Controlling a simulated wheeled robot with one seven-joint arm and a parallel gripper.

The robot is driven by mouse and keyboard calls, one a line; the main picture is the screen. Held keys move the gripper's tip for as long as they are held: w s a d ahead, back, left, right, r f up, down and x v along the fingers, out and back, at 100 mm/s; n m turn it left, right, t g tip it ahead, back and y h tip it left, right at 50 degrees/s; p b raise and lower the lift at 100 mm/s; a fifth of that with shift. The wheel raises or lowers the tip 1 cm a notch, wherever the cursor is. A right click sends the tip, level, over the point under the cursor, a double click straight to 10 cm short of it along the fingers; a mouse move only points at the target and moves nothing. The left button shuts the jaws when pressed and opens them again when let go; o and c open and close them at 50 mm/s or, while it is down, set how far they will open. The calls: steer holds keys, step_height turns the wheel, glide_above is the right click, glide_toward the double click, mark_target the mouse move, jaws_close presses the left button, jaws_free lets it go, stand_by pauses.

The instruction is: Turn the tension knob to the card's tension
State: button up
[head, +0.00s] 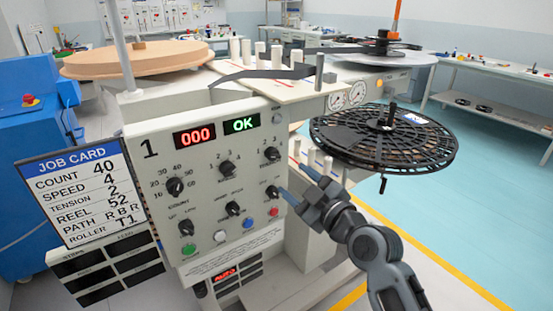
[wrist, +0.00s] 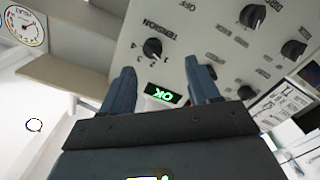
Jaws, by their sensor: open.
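The tension knob (head: 271,154) is a black dial at the upper right of the grey control panel. It also shows in the wrist view (wrist: 152,47), upside down, with its TENSION label and small numbers around it. Its exact pointer setting is too small to tell. The job card (head: 84,195) stands left of the panel, and its tension line appears to read 2. My gripper (head: 299,184) is open and empty to the right of the panel, apart from the knob. In the wrist view my gripper (wrist: 161,78) has the knob beyond its fingertips, roughly between their lines.
The panel carries other knobs, such as the count knob (head: 175,187), and coloured buttons below. A green OK display (wrist: 163,95) shows between my fingers. A black reel (head: 384,140) stands right of the panel, close above my arm. Open floor lies farther right.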

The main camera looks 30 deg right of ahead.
mark_target(276, 157)
steer(key=shift+n, duration=0.3)
steer(key=shift+w+d+r+p, duration=0.1)
steer(key=shift+w+r+p, duration=0.15)
steer(key=shift+w, duration=1.3)
steer(key=shift+w+d+r+p, duration=0.1)
steer(key=shift+w+r+p, duration=0.15)
steer(key=shift+w, duration=1.35)
steer(key=shift+w+d+r+p, duration=0.1)
steer(key=shift+w+r+p, duration=0.15)
steer(key=shift+w, duration=1.3)
steer(key=shift+c, duration=0.3)
steer(key=c, duration=1)
